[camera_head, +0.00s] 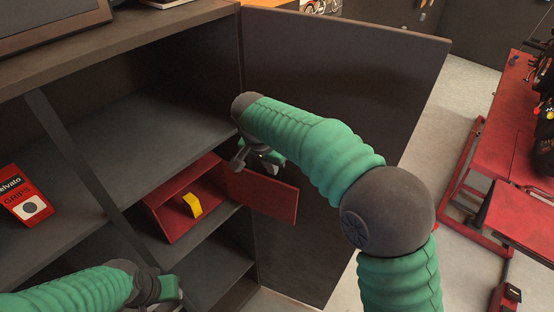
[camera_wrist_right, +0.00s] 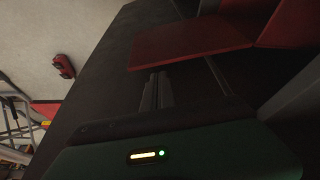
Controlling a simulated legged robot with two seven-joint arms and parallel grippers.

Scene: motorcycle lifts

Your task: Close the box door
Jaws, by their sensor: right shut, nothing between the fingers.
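A red box (camera_head: 158,218) sits on a lower shelf of the dark cabinet. It is open at the front, and a yellow object (camera_head: 192,205) shows in its opening. Its red door (camera_head: 262,196) hangs open to the right, toward the cabinet's open door; it also shows in the right wrist view (camera_wrist_right: 190,42). My right gripper (camera_head: 256,156) is shut and empty, just above the red door in the head view. I cannot tell whether it touches the door. My left gripper (camera_head: 168,288) is low at the left, below the box in the picture; its fingers are not clear.
The large dark cabinet door (camera_head: 345,62) stands open behind my right arm. A slanting dark divider (camera_head: 85,165) runs left of the box. A red-and-white package (camera_head: 24,196) stands on the left shelf. Red motorcycle lifts (camera_head: 510,130) stand at the right beyond pale floor.

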